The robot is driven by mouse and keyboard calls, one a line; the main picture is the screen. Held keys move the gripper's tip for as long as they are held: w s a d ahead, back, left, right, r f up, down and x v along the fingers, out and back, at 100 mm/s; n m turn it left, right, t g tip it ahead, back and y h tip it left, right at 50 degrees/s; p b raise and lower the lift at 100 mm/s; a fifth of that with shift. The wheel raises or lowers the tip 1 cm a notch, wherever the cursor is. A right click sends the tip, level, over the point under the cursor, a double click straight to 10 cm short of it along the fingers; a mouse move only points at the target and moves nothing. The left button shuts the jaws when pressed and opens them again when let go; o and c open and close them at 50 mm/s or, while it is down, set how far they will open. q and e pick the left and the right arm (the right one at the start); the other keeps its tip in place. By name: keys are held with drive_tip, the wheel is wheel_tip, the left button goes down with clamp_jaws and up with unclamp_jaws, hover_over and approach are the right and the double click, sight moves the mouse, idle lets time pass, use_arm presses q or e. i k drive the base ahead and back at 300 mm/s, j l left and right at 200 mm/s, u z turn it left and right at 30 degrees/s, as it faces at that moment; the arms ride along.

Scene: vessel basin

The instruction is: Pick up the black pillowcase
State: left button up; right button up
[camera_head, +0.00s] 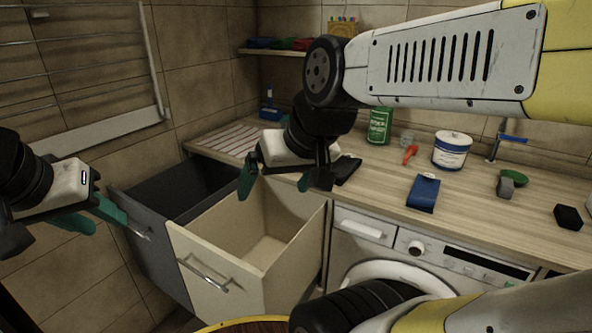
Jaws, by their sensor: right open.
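I cannot make out a black pillowcase. The dark grey pull-out bin (158,253) stands open, and its inside is too dark to tell what it holds. The beige pull-out bin (207,250) beside it is also open, and the visible part of its inside looks empty. My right gripper (277,182) is open and empty, pointing down above the beige bin's back part. My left gripper (98,218) is at the left edge, left of the grey bin; its green fingers are apart with nothing seen between them.
A wooden counter (465,205) runs along the back and right. On it are a green can (379,126), a white tub (452,151), a blue packet (423,193) and a black block (568,217). A washing machine (410,245) is below. A drying rack (75,65) hangs at the left.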

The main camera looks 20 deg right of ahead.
sight(344, 166)
drive_tip(key=i+l, duration=0.1)
drive_tip(key=l, duration=0.3)
drive_tip(key=i+l, duration=0.1)
drive_tip(key=l, duration=0.35)
drive_tip(key=i+l, duration=0.15)
drive_tip(key=l, duration=0.25)
drive_tip(key=i+l, duration=0.1)
drive_tip(key=l, duration=0.35)
